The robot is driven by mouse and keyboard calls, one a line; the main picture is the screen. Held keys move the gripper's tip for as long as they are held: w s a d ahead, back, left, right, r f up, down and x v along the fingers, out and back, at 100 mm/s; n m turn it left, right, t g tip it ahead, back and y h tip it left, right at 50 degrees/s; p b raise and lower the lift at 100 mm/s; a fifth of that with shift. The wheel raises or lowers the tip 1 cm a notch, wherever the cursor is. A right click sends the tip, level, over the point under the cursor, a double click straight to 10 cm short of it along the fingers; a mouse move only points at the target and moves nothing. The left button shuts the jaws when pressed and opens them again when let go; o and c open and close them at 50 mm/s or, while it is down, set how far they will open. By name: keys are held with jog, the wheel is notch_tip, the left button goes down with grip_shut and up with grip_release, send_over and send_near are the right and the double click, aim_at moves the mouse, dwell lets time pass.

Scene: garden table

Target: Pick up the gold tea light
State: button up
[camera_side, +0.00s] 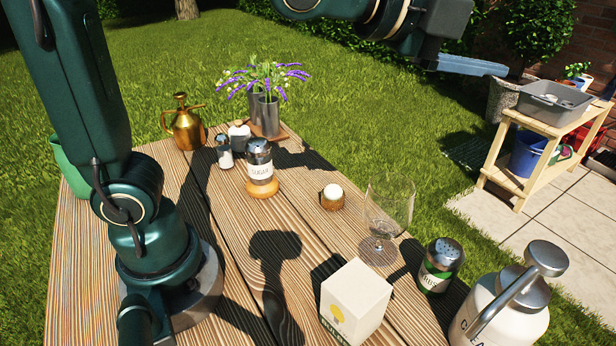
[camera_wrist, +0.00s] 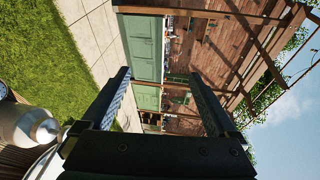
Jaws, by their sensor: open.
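The gold tea light (camera_side: 332,197), a small gold cup with a white top, stands on the wooden table (camera_side: 225,240) near its middle in the side view. My gripper (camera_side: 505,68) is high above the table at the upper right of the side view, well away from the tea light. In the wrist view my gripper (camera_wrist: 160,85) has its two fingers apart with nothing between them. The wrist view faces out over the lawn and patio, and the tea light is not in it.
A wine glass (camera_side: 388,215) stands just right of the tea light. A white box (camera_side: 355,300), a green-labelled shaker (camera_side: 439,265) and a cream canister (camera_side: 505,310) stand nearer. A sugar shaker (camera_side: 260,168) is to the left. A brass mister (camera_side: 185,125) and flower pot (camera_side: 266,112) stand behind.

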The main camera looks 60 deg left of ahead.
notch_tip(320, 180, down, 4)
jog(key=s+a+m+g+y, duration=0.1)
jog(key=s+a+m, duration=0.1)
jog(key=m, duration=0.1)
jog(key=m+g+y, duration=0.2)
jog(key=m+y, duration=0.4)
jog(key=y, duration=0.4)
send_over(329, 193)
notch_tip(329, 193, down, 3)
jog(key=f, duration=2.5)
jog(key=shift+s+d+f, duration=0.15)
jog(key=shift+d+f, duration=0.05)
jog(key=shift+w+a+f, duration=0.15)
jog(key=shift+w+f, duration=0.1)
jog(key=shift+f, duration=0.05)
jog(key=shift+x, duration=2.25)
jog(key=c, duration=1.4)
